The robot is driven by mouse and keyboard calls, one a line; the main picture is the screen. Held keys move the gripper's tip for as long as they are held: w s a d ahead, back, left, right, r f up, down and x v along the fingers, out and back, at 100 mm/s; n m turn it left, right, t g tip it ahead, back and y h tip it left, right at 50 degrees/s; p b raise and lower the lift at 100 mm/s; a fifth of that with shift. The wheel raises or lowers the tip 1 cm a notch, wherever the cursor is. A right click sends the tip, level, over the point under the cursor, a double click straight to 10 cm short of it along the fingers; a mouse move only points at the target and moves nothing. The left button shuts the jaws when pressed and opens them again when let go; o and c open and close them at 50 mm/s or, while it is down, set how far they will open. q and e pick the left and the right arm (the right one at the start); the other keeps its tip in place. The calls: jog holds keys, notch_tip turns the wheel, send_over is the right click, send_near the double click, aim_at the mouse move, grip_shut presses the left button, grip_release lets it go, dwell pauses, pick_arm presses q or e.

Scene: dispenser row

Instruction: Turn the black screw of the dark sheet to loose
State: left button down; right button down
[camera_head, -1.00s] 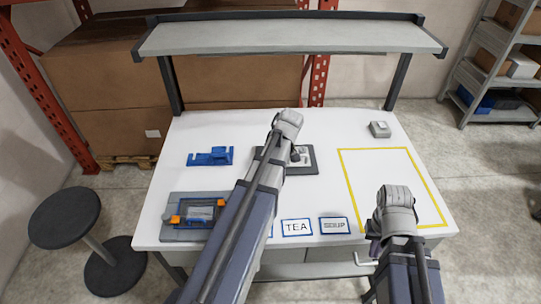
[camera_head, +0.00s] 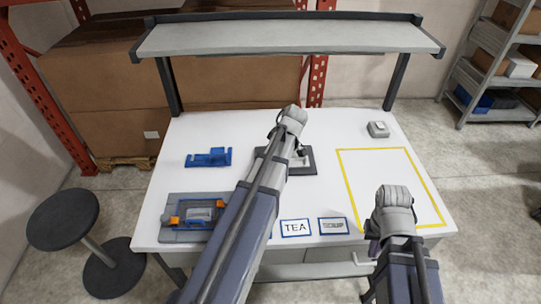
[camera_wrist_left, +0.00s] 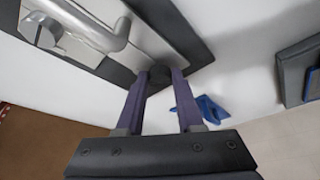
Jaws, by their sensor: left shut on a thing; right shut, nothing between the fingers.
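The dark sheet (camera_head: 310,171) lies flat near the middle of the white table, partly hidden by my left arm. In the left wrist view its dark border (camera_wrist_left: 190,30) surrounds a pale metal plate with a bent metal bar. The black screw (camera_wrist_left: 159,71) sits at the sheet's corner, between the tips of my left gripper (camera_wrist_left: 160,80), which is shut on it. In the head view the screw is too small and covered to make out. My right gripper (camera_head: 374,246) is shut and empty, low at the table's front right edge, partly hidden by its wrist.
A blue bracket (camera_head: 208,157) and a grey fixture with orange clips (camera_head: 180,235) are on the left. TEA (camera_head: 296,227) and SOUP (camera_head: 334,226) labels lie at the front. A yellow outline (camera_head: 381,149) marks empty space at right; a small grey box (camera_head: 378,129) stands behind it.

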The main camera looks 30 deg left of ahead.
pick_arm(q)
jog(key=shift+s, duration=0.1)
jog(key=c, duration=0.5)
grip_release()
jog(key=p+v, duration=0.6)
jog(key=shift+r, duration=0.3)
jog(key=shift+d+r+p, duration=0.3)
jog(key=shift+r+p, duration=0.2)
jog(key=shift+p, duration=0.15)
